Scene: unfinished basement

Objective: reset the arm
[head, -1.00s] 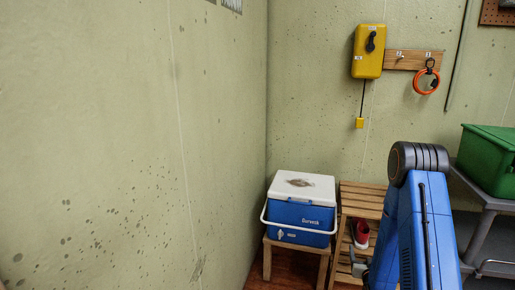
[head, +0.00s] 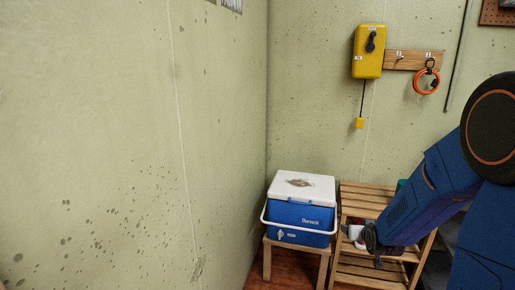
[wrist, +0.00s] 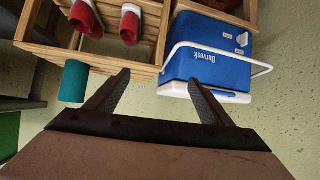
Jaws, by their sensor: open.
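My arm (head: 430,195) reaches in from the right in the head view, its end low in front of the wooden shelf rack (head: 366,196). My gripper (wrist: 160,95) shows in the wrist view with its two fingers apart and nothing between them. In that view, the rack and a blue cooler (wrist: 221,55) lie beyond the fingertips. In the head view my gripper end (head: 372,240) is small and dark, and my arm hides part of the rack.
The blue cooler with a white lid (head: 302,187) sits on a wooden stool (head: 267,262) beside the rack. Red shoes (wrist: 130,25) rest on the rack, and a teal cylinder (wrist: 74,81) is near its edge. A yellow phone box (head: 368,52) and orange ring (head: 426,82) are on the wall.

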